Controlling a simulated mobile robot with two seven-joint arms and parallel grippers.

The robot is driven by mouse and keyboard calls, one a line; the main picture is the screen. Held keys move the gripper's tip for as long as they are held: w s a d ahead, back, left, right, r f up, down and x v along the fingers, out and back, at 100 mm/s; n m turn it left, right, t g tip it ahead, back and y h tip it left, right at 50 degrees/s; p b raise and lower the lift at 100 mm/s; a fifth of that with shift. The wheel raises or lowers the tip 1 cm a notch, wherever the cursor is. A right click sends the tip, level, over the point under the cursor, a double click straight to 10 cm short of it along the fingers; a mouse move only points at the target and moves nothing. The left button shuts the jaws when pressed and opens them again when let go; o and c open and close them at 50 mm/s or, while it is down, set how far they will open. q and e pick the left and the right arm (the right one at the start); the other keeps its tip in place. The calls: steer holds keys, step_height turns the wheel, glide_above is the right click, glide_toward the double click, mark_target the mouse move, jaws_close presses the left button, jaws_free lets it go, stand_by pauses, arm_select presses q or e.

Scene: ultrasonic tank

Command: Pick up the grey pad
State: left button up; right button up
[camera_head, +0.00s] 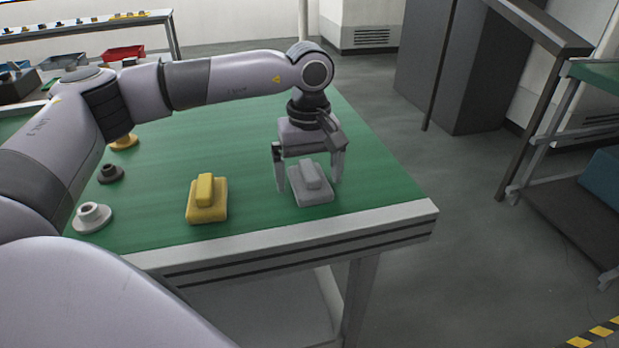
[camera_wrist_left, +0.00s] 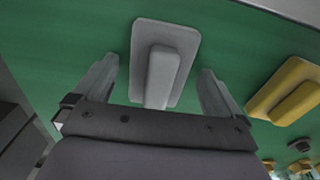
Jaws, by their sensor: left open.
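The grey pad (camera_head: 314,189) lies on the green table top near its right front corner. It has a flat base and a raised block on top. My left gripper (camera_head: 309,182) is open just above it, with its two fingers on either side of the pad's block. In the left wrist view the grey pad (camera_wrist_left: 164,62) shows ahead of and between the spread fingers of my left gripper (camera_wrist_left: 158,85); nothing is held. My right gripper is not in view.
A yellow pad (camera_head: 206,200) lies left of the grey pad. White (camera_head: 92,216), dark (camera_head: 110,174) and orange (camera_head: 125,141) round pieces stand further left on the green table (camera_head: 265,226). The table's front edge is close to the pads.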

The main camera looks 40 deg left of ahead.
mark_target(309, 169)
arm_select(q)
steer(key=shift+f, duration=0.2)
steer(key=c, duration=1.1)
steer(key=shift+r, duration=0.1)
steer(key=shift+c, duration=0.2)
step_height(309, 169, up, 20)
steer(key=shift+p, duration=0.45)
steer(key=shift+o, duration=1)
steer(key=shift+c, duration=0.5)
